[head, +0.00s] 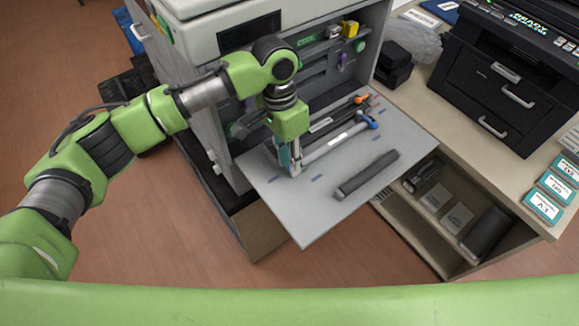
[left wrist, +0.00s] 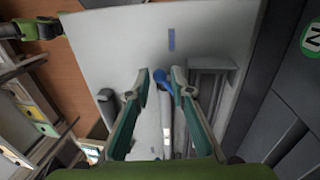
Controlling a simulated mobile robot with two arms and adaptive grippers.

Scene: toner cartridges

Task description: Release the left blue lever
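In the head view, a light grey tube-like cartridge (head: 335,142) lies across the open panel (head: 300,215) of the machine. A blue lever (head: 367,120) shows at its right end. My left gripper (head: 290,167) points down at the left end and hides it there. In the left wrist view, a blue lever (left wrist: 161,77) sits between the two fingertips of my left gripper (left wrist: 160,72). The fingers are apart, with gaps visible beside the lever; I cannot tell whether either touches it.
A dark cylinder (head: 367,175) lies on the panel's right side. The machine's open bay (head: 330,75) stands behind. A desk with a black printer (head: 495,85) and a low shelf (head: 440,200) are at the right. The panel's front part is clear.

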